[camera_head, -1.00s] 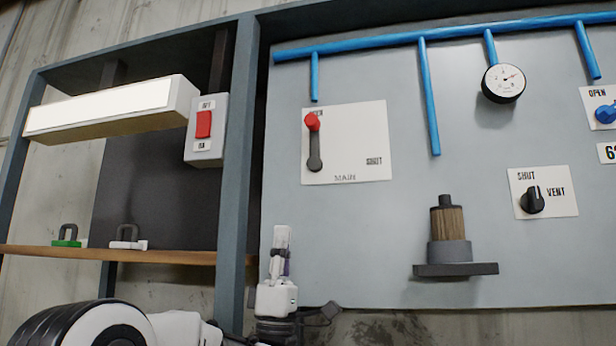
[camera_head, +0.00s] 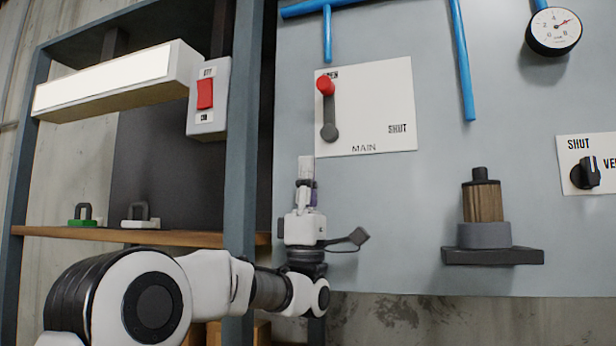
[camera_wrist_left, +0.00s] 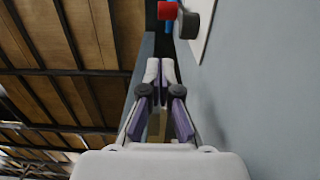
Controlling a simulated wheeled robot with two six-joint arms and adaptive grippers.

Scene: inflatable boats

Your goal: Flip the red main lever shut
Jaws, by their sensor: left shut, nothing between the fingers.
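The main lever is a dark grey arm with a red knob (camera_head: 325,86) on a white plate (camera_head: 385,112) marked MAIN. The lever stands upright, knob at the top, and the word SHUT is at the plate's right side. My left gripper (camera_head: 306,160) points up just below the plate's lower left corner, apart from the lever. Its fingers are together and empty. In the left wrist view the closed fingertips (camera_wrist_left: 160,64) lie below the red knob (camera_wrist_left: 167,11) and the lever's dark pivot (camera_wrist_left: 188,25). My right gripper does not show.
A blue frame post (camera_head: 243,150) stands left of the gripper. Left of it are a switch box (camera_head: 207,118), a lamp (camera_head: 105,82) and a shelf (camera_head: 170,237) with two padlocks. Right of the plate are a filter (camera_head: 484,215), a gauge (camera_head: 554,31) and a vent knob (camera_head: 585,173).

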